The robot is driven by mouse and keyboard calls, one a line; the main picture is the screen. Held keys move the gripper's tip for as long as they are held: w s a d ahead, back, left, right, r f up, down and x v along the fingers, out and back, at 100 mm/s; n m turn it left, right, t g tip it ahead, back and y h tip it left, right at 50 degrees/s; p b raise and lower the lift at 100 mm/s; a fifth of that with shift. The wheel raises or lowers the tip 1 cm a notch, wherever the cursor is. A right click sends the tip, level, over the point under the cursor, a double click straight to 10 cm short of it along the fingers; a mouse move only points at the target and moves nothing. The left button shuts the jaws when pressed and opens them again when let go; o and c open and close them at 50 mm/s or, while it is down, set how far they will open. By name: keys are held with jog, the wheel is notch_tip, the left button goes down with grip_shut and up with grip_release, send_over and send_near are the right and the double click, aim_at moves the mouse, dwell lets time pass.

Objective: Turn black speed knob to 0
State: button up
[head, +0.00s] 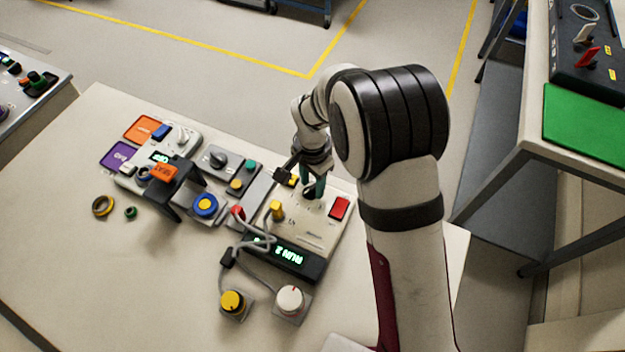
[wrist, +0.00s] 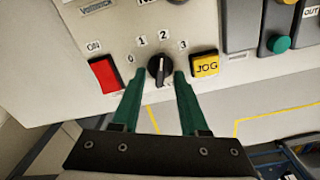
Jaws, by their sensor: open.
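The black speed knob (wrist: 158,69) sits on a pale panel (wrist: 100,30) in the wrist view, with the marks 0, 1, 2 and 3 arched around it. Its white line runs roughly up the picture, nearest the 2 mark. My gripper (wrist: 158,76) is open, with one green finger on each side of the knob and gaps between fingers and knob. In the head view my gripper (head: 315,186) points down at the panel (head: 310,233), and its fingers partly hide the knob.
A red ON switch (wrist: 104,75) lies left of the knob and a yellow JOG button (wrist: 205,65) right of it in the wrist view. In the head view a yellow lever (head: 277,209), a cable (head: 262,240) and a lit display (head: 287,254) are close by.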

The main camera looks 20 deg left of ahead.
grip_shut()
dwell(0.5)
jog(key=n, duration=0.3)
jog(key=shift+a+n, duration=0.1)
jog(key=shift+n, duration=0.3)
jog(key=n, duration=0.4)
jog(key=shift+a+n, duration=0.1)
jog(key=shift+n, duration=0.2)
jog(key=n, duration=0.4)
jog(key=shift+s+a, duration=0.1)
jog(key=shift+n, duration=1.7)
